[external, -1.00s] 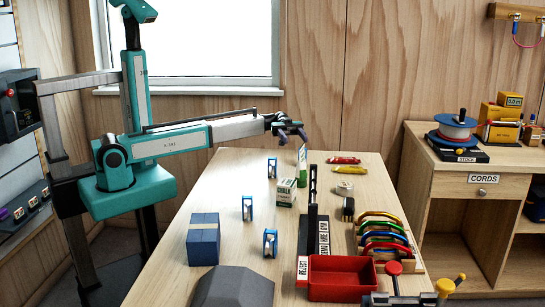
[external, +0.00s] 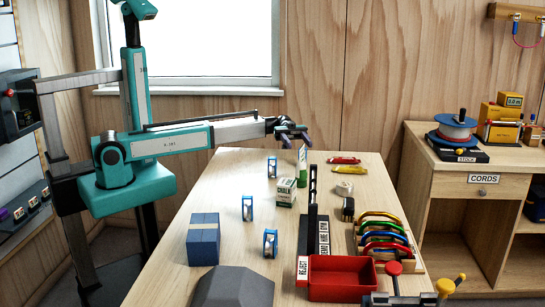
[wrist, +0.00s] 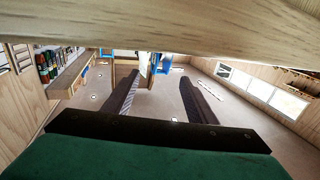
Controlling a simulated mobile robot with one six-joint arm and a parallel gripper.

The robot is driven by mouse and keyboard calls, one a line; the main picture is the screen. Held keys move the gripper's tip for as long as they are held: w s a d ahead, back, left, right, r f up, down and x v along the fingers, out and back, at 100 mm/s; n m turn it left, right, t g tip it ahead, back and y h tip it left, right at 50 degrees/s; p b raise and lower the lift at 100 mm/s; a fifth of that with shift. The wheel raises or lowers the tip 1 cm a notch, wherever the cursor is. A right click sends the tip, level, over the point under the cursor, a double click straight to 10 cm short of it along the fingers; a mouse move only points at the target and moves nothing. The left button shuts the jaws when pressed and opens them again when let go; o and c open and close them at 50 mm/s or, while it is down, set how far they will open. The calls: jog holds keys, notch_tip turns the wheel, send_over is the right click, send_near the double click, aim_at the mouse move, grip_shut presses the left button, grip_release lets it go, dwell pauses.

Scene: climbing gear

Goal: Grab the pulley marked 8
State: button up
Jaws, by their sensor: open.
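Three blue-framed pulleys stand on the wooden table: one at the back (external: 272,167), one in the middle (external: 247,208) and one at the front (external: 270,243). Their numbers are too small to read, so I cannot tell which is marked 8. My gripper (external: 296,138) is open and empty, above the far part of the table, up and to the right of the back pulley in the external view. In the wrist view its two dark fingers (wrist: 160,100) are spread apart. Blue shapes show beyond them; I cannot tell whether they are pulleys.
A white chalk box (external: 286,192) stands right of the pulleys. A blue block (external: 203,240) and a dark grey block (external: 235,289) are at the left and front. A red tray (external: 343,279) and a rack of colored carabiners (external: 383,238) fill the right side.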

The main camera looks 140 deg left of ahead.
jog(key=shift+p+x, duration=0.45)
jog(key=shift+x, duration=1.6)
jog(key=shift+d+r, duration=0.1)
jog(key=shift+r, duration=0.05)
jog(key=c, duration=1.3)
